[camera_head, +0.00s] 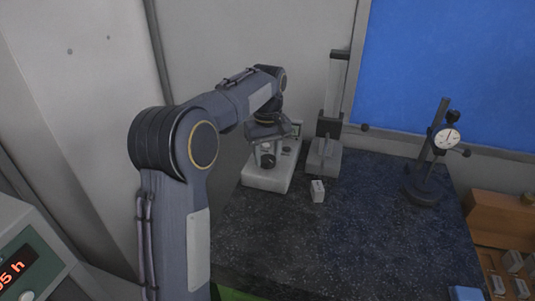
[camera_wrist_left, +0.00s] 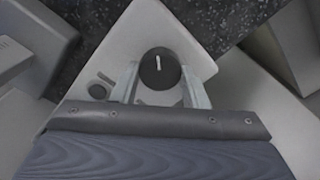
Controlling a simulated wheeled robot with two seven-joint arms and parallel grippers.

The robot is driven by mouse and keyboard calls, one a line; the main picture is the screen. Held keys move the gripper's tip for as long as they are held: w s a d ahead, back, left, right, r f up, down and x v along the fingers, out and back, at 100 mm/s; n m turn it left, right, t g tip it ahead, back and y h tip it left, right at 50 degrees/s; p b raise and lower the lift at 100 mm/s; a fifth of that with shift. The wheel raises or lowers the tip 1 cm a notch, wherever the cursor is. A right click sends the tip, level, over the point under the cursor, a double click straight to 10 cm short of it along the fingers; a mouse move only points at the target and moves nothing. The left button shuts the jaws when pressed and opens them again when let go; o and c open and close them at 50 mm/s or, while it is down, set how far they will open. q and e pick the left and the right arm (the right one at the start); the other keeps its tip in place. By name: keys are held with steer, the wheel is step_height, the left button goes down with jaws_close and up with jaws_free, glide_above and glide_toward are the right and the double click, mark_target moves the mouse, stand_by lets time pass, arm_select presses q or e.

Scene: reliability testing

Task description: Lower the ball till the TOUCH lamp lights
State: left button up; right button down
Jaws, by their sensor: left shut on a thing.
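A pale instrument (camera_head: 262,181) stands at the back left of the dark stone table, partly covered by my left arm. My left gripper (camera_head: 268,150) is above it, pointing down. In the left wrist view, a round black knob (camera_wrist_left: 158,66) with a white pointer line sits on the instrument's pale top (camera_wrist_left: 150,25). The left gripper's fingers (camera_wrist_left: 160,84) are on either side of this knob, shut on it. I cannot make out the ball or the TOUCH lamp. My right gripper is not in view.
A column stand (camera_head: 323,160) is close right of the instrument. A small white block (camera_head: 317,191) lies in front. A dial gauge on a stand (camera_head: 424,190) is at the right, beside a wooden case (camera_head: 500,215). The table's (camera_head: 350,235) middle and front are clear.

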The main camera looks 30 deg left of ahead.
mark_target(267, 158)
arm_select(q)
steer(key=shift+r, duration=0.1)
steer(key=o, duration=1)
step_height(267, 158, up, 8)
steer(key=shift+f, duration=0.15)
stand_by(0.5)
